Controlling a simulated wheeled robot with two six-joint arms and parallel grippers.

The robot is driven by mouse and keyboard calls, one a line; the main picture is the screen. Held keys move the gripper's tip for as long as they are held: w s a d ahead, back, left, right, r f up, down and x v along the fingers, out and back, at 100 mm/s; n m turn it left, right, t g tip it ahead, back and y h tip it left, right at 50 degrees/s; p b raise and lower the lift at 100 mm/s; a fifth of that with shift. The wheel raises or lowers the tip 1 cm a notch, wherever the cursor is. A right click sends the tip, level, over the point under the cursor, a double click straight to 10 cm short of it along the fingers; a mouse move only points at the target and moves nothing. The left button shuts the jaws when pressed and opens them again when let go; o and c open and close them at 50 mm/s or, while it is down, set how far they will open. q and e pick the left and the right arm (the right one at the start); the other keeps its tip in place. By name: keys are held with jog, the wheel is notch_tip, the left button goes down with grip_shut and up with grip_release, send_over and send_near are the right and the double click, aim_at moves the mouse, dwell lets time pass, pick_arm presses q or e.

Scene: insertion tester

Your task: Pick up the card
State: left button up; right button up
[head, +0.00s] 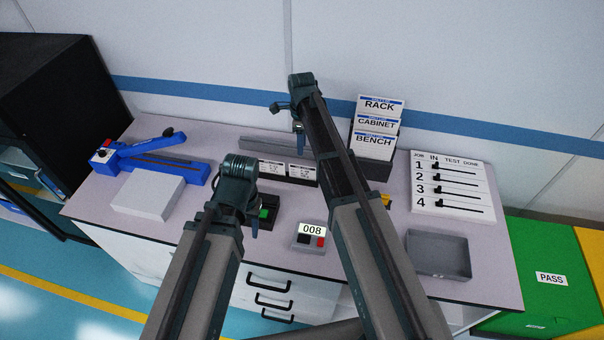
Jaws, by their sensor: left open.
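Several cards stand in a dark holder at the back right: a RACK card (380,105), a CABINET card (376,123) and a BENCH card (374,144). Two smaller white cards, a left one (271,167) and a right one (303,172), stand in a low dark holder at the back middle. I cannot tell which one is the task's card. My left gripper (254,229) is open beside a green button box, in front of the small cards. My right gripper (299,130) is above the back of the bench, left of the tall cards. Its fingers are too small to read.
A blue lever tool (185,168) and a pale grey block (148,195) are on the left. A counter reading 008 (311,237) sits at the front middle. A grey tray (438,254) and a slider board (450,183) are on the right. A black cabinet (50,90) stands far left.

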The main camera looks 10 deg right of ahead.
aim_at(303, 170)
notch_tip(303, 170, down, 8)
jog(key=b, duration=0.7)
jog(key=shift+f+b, duration=0.1)
jog(key=shift+b, duration=0.2)
pick_arm(q)
notch_tip(303, 170, down, 8)
notch_tip(303, 170, down, 5)
jog(key=b, duration=0.5)
jog(key=shift+f, duration=0.15)
pick_arm(e)
notch_tip(303, 170, down, 5)
jog(key=shift+d+f, duration=0.1)
jog(key=shift+d, duration=0.05)
grip_shut()
